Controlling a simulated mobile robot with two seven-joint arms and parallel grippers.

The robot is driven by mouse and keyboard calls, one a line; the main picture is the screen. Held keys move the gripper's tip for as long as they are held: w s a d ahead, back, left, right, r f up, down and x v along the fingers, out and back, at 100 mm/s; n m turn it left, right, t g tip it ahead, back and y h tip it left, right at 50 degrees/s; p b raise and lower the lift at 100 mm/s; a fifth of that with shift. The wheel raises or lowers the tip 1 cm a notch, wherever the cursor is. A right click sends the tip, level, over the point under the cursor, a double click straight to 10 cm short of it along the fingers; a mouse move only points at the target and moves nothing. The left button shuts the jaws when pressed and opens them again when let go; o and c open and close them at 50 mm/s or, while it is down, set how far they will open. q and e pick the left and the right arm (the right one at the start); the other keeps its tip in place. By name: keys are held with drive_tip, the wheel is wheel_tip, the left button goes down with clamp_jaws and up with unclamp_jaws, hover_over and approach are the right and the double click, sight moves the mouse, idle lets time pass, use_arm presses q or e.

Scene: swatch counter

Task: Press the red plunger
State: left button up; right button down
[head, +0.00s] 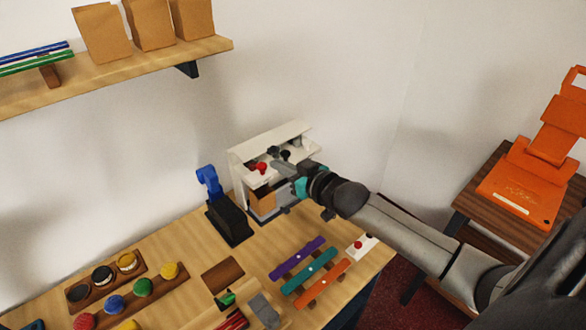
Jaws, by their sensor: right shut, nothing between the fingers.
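A white dispenser stand (236,168) is at the back of the wooden counter, against the wall. A red plunger (261,168) with a round knob sticks up on its shelf. Dark plunger knobs (285,155) show to its right. My right gripper (277,165) reaches in from the right with its fingers shut and empty. Its fingertips are close to the right of the red plunger; I cannot tell whether they touch it. The gripper and wrist hide the right part of the stand. My left gripper is not in view.
A black-and-blue device (229,217) stands left of the stand. A white box with a red button (361,246) sits at the counter's right edge. Purple, teal and orange strips (308,270) lie in front. Paint pots (103,274) and coloured balls (142,287) stand at left.

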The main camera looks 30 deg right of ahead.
drive_tip(key=shift+v, duration=2.25)
